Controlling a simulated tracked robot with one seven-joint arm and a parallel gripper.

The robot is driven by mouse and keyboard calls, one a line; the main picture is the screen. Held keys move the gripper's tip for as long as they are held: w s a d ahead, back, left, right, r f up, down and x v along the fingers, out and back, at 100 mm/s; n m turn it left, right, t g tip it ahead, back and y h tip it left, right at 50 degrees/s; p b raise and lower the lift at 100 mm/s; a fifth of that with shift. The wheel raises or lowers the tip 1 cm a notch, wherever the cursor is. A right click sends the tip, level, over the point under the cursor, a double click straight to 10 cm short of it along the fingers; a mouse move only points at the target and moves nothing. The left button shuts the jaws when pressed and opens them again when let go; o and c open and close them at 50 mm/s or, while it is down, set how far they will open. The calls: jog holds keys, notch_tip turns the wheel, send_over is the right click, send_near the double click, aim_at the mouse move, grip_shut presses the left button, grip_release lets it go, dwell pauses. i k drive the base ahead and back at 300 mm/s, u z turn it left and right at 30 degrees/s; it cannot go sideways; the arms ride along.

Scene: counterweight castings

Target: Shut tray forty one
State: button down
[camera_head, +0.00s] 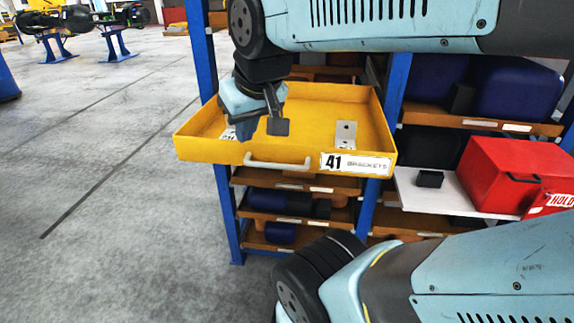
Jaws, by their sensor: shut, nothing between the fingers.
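The yellow tray (215,148), labelled 41 BRACKETS, juts out of the blue rack toward me, so it stands open. A pale handle (277,163) is on its front face, left of the label (356,164). A metal bracket (346,133) stands inside at the right, and another small metal piece (229,133) lies at the left, partly hidden. My gripper (262,132) points down in front of the tray's inside, above and a little left of the handle. It is shut with nothing held. Whether it touches the tray, I cannot tell.
The blue rack (203,55) holds several lower shelves with dark blue parts. At the right a red box marked HOLD (510,170) and a small black block (430,179) sit on a white shelf (450,197).

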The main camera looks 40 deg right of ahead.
aim_at(313, 109)
jog(key=u, duration=0.3)
jog(key=k, duration=2.05)
jog(key=z, duration=0.65)
jog(key=i, duration=0.95)
jog(key=u, duration=0.05)
